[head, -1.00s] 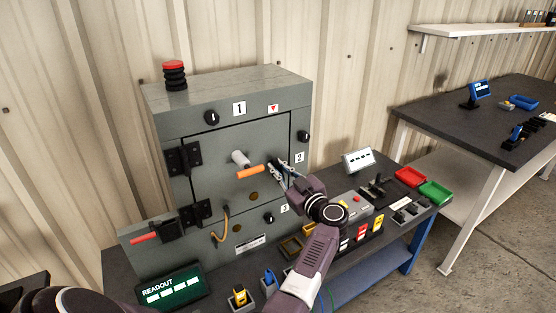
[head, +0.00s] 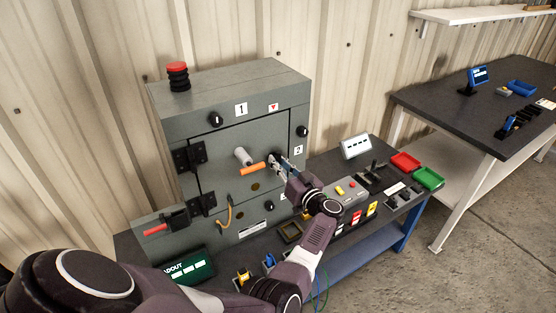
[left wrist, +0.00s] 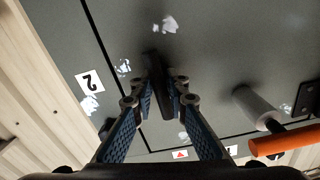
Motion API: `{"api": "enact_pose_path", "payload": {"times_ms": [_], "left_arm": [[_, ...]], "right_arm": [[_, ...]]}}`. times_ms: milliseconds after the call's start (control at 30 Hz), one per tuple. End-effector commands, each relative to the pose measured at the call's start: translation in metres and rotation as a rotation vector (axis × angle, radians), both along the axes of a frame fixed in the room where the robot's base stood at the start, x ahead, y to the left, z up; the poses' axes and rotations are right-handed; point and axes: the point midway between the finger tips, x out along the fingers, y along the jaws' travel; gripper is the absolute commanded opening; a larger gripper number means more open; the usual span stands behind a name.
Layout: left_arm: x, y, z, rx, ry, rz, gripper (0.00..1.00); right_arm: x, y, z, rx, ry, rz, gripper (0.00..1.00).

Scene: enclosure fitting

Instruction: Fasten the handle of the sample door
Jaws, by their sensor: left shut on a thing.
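The grey sample door (head: 222,180) is in the front of the enclosure, hinged at its left, and looks flush with the frame. A dark handle (left wrist: 153,66) stands at the door's free edge; in the head view it (head: 273,157) is mostly covered by the fingers. My left gripper (head: 281,162) is at this handle, its blue-padded fingers shut on it in the left wrist view (left wrist: 158,88). The handle's exact angle is hard to tell. My right gripper is not in view.
A white post (head: 243,156) with an orange bar (head: 252,169) sticks out of the door beside my gripper. Black knobs (head: 302,131) sit on the frame. A control box (head: 347,190) and red and green trays (head: 405,161) stand to the right on the bench.

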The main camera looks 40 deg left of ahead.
Motion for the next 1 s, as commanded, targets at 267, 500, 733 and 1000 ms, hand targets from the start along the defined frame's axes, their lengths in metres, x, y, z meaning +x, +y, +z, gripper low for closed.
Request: {"api": "enact_pose_path", "payload": {"times_ms": [267, 500, 733, 1000], "left_arm": [[0.0001, -0.0003, -0.0006, 0.002, 0.007, -0.001, 0.0], [0.0001, -0.0002, -0.0002, 0.002, 0.005, 0.0, 0.31], [0.0, 0.0, 0.0, 0.001, 0.003, 0.0, 0.31], [-0.0002, 0.0003, -0.0023, -0.009, -0.025, 0.001, 0.31]], "right_arm": [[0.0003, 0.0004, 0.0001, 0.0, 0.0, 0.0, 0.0], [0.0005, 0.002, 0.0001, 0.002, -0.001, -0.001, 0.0], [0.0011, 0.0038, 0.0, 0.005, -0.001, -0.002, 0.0], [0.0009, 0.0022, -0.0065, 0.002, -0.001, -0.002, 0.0]]}}
